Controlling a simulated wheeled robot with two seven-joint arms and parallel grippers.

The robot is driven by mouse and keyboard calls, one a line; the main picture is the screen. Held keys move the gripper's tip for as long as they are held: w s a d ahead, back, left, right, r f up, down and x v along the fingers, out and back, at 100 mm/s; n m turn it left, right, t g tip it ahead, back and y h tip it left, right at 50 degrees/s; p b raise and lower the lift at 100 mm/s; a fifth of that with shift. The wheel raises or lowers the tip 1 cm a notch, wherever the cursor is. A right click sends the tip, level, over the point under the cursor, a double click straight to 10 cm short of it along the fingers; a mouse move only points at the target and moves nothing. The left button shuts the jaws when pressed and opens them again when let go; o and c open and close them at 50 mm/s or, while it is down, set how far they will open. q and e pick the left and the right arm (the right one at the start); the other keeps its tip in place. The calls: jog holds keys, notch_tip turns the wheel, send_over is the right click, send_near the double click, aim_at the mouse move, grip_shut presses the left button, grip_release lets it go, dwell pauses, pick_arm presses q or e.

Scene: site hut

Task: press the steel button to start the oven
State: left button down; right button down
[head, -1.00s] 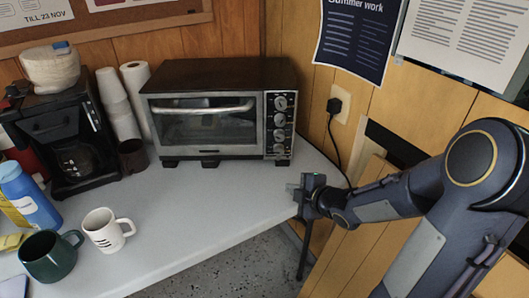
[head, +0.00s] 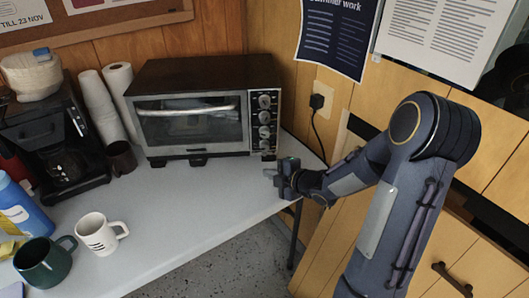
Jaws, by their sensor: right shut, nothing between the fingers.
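The toaster oven (head: 198,106) stands at the back of the worktop, with a dark top, a glass door and a steel handle. Its right-hand control panel (head: 275,103) carries a column of several round steel controls. The lowest one (head: 264,144) is small, and I cannot tell for sure whether it is the steel button. My right gripper (head: 269,173) is shut and empty, just in front of and below the panel's lower end. A small gap seems to separate its tips from the oven. My left gripper is not in view.
A coffee machine (head: 55,140), stacked paper cups (head: 99,105) and a dark cup (head: 121,158) stand left of the oven. A white mug (head: 100,234), a green mug (head: 43,260) and a blue bottle (head: 22,205) are front left. The worktop's middle (head: 180,205) is clear. A plug (head: 317,102) is on the right wall.

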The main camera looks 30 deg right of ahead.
aim_at(264, 154)
jog(key=w, duration=0.1)
jog(key=w+d+p, duration=0.1)
jog(key=w, duration=0.1)
jog(key=shift+d, duration=0.2)
jog(key=shift+w+d, duration=0.25)
jog(key=shift+w, duration=0.4)
jog(key=shift+w, duration=0.1)
dwell(1.3)
jog(key=shift+w+d, duration=0.2)
jog(key=shift+w, duration=0.1)
jog(key=shift+w+d, duration=0.15)
jog(key=shift+w, duration=0.2)
dwell(0.6)
jog(key=shift+s, duration=0.4)
jog(key=shift+s+a+b, duration=0.35)
jog(key=shift+s, duration=0.1)
